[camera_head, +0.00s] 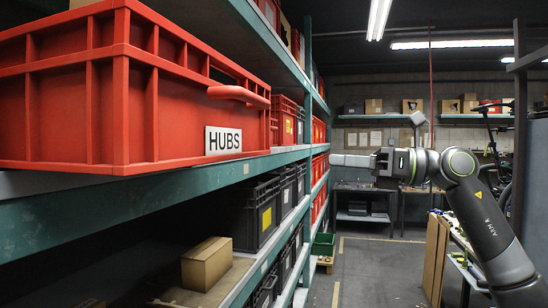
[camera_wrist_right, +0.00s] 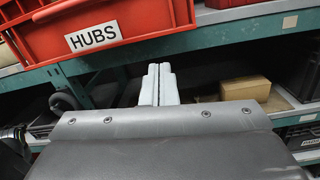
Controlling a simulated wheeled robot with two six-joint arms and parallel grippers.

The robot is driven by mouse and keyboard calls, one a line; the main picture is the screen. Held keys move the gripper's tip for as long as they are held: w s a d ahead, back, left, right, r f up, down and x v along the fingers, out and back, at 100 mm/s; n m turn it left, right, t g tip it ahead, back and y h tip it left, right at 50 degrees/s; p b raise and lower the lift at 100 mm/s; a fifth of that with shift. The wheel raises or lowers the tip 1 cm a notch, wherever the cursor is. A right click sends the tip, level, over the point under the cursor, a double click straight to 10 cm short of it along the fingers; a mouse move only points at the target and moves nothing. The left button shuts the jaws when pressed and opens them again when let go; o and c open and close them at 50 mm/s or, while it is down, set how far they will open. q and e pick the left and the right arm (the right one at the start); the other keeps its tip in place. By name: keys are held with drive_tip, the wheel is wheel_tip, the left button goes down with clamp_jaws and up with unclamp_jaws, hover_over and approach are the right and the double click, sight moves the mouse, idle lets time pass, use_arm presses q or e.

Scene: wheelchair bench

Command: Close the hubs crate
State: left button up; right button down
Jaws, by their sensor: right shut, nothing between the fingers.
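The hubs crate (camera_head: 105,100) is a large red ribbed box on the green shelf at the left of the head view. It has a white HUBS label (camera_head: 223,140) and a red bar handle (camera_head: 238,96). Its inside is hidden from the head camera. The crate (camera_wrist_right: 150,22) also shows at the top left of the right wrist view. My right gripper (camera_head: 337,160) is to the right of the crate, apart from it, over the aisle. Its fingers (camera_wrist_right: 159,76) are together and empty. My left gripper is not in view.
The shelf's green edge beam (camera_head: 150,202) runs under the crate. Grey crates (camera_head: 257,215) and a cardboard box (camera_head: 207,263) stand on the lower shelf. More red crates (camera_head: 284,121) stand farther along. The aisle floor (camera_head: 375,270) is open.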

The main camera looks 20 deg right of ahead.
wheel_tip(320, 180, up, 2)
drive_tip(key=s+n, duration=0.1)
drive_tip(key=s, duration=0.1)
drive_tip(key=p, duration=0.7)
approach(259, 150)
drive_tip(key=shift+h, duration=0.4)
drive_tip(key=x, duration=0.3)
drive_tip(key=r+x, duration=0.1)
drive_tip(key=x, duration=0.1)
drive_tip(key=shift+s+a, duration=0.25)
drive_tip(key=shift+a, duration=0.05)
drive_tip(key=shift+p+x, duration=0.4)
drive_tip(key=shift+x, duration=0.35)
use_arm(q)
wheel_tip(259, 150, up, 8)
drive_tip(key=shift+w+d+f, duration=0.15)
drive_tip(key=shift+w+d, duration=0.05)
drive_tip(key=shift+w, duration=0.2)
use_arm(e)
drive_tip(key=shift+w+f, duration=0.1)
drive_tip(key=shift+f, duration=0.05)
